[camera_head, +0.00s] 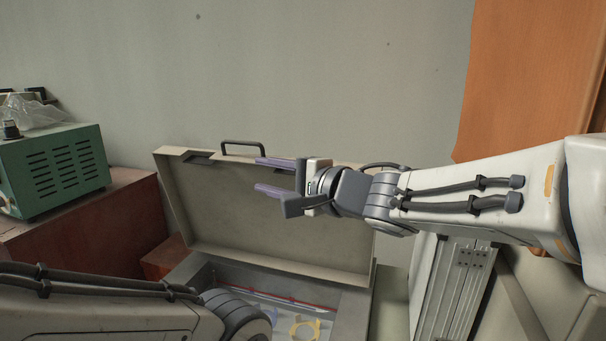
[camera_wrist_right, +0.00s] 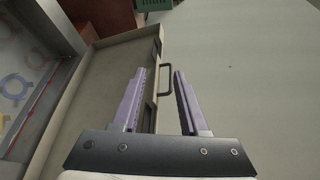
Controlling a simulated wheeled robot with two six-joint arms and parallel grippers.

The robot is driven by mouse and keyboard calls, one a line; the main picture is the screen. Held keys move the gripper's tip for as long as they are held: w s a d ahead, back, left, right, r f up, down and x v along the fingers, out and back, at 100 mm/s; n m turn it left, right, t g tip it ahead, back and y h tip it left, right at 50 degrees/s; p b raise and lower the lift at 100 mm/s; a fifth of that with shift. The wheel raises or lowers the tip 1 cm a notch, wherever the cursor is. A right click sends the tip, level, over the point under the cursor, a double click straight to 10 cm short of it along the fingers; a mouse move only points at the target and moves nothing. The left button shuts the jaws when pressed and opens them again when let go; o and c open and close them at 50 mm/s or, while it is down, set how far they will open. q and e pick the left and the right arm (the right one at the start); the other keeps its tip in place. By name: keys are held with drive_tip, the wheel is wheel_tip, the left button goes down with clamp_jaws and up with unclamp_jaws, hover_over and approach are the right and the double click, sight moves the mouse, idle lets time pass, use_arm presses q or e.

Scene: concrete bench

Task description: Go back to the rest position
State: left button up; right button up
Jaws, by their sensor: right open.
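My right gripper (camera_head: 262,176) is open and empty, in front of the raised lid of a beige case. Its two purple fingers point left in the head view. In the right wrist view the right gripper (camera_wrist_right: 160,82) shows its fingers spread apart, with the lid and its dark handle beyond them. My left arm comes in at the bottom left of the head view, and its gripper is not in the picture.
The open case (camera_head: 270,215) has its lid up, with a dark handle (camera_head: 243,147) on top. A yellow part (camera_head: 305,328) and a red strip lie inside. A green vented box (camera_head: 55,167) stands on a reddish-brown block (camera_head: 90,222) at left. An orange panel (camera_head: 525,75) stands at right.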

drive_tip(key=s+d+f+n+g+h+b, duration=0.1)
drive_tip(key=s+d+f+n+h+b, duration=0.15)
drive_tip(key=f, duration=0.55)
drive_tip(key=s+d+f+n+h+b, duration=0.1)
drive_tip(key=f+n+h+b, duration=0.2)
drive_tip(key=f, duration=0.5)
drive_tip(key=s+d+f+n+g+h+b, duration=0.1)
drive_tip(key=d+f+h+b, duration=0.2)
drive_tip(key=f, duration=0.6)
drive_tip(key=s+d+f+n+g+h+b, duration=0.3)
drive_tip(key=s+f+n+g+b, duration=0.5)
drive_tip(key=s+f, duration=1.1)
drive_tip(key=s+d+n+g, duration=0.1)
drive_tip(key=s+n, duration=0.2)
drive_tip(key=shift+s, duration=0.2)
drive_tip(key=shift+f, duration=0.1)
